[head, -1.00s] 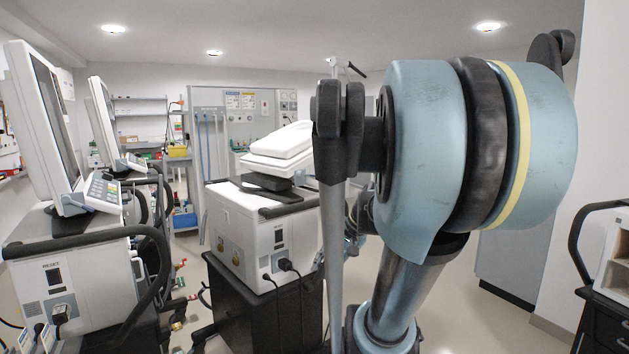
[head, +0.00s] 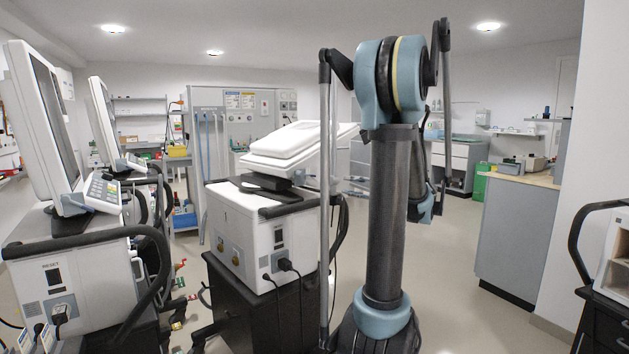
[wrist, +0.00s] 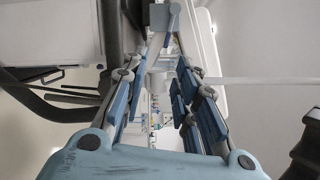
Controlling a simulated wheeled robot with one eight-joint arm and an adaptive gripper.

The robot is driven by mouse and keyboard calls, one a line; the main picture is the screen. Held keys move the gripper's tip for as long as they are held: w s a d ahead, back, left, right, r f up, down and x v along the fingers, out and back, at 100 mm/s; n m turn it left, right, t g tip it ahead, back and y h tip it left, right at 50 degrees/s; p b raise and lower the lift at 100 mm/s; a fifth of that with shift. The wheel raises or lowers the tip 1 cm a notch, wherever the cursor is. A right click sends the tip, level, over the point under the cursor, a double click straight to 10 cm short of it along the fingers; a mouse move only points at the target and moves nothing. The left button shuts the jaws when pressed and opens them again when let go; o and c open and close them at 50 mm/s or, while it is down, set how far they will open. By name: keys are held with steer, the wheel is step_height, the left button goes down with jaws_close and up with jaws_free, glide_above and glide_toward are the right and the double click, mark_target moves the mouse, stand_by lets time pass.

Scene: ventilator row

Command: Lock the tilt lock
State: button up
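The middle ventilator (head: 262,225) is a white box on a black cart, with a white screen unit (head: 290,143) tilted far back on top. In the head view the gripper is mostly hidden behind my arm, right of the middle ventilator.
Another ventilator (head: 85,280) with an upright screen (head: 38,120) stands at the left. Black curved handles project from the carts. A grey-sided counter (head: 520,235) stands at the right, with open floor before it. A black curved handle (wrist: 60,105) shows at the left in the wrist view.

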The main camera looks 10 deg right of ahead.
mark_target(315, 176)
steer(key=x, duration=1.1)
steer(key=w+d+r+x, duration=0.1)
steer(key=x, duration=0.5)
jaws_close()
